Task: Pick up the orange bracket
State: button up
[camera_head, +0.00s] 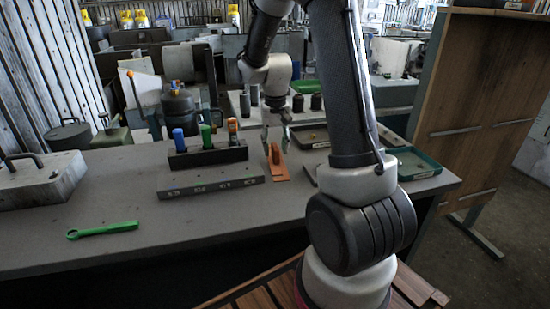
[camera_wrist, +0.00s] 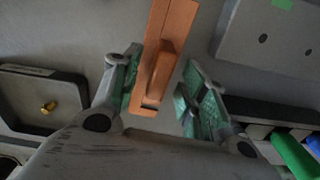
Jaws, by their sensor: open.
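The orange bracket (camera_head: 277,164) lies on the grey table, right of the block with coloured cylinders, in the head view. In the wrist view the orange bracket (camera_wrist: 163,55) shows a flat plate with a raised rib, its near end between my fingers. My gripper (camera_head: 276,138) is above the bracket's far end in the head view. In the wrist view my gripper (camera_wrist: 158,98) is open, one green-padded finger on each side of the bracket. A gap shows on the right side; whether the left finger touches it I cannot tell.
A dark holder (camera_head: 208,157) with blue, green and orange cylinders stands behind a grey holed block (camera_head: 211,182), close left of the bracket. Trays (camera_head: 415,164) lie to the right. A green wrench (camera_head: 102,230) lies at front left. The table's front middle is clear.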

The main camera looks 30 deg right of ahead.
jog(key=shift+f, duration=1.5)
grip_shut()
jog(key=shift+r, duration=0.15)
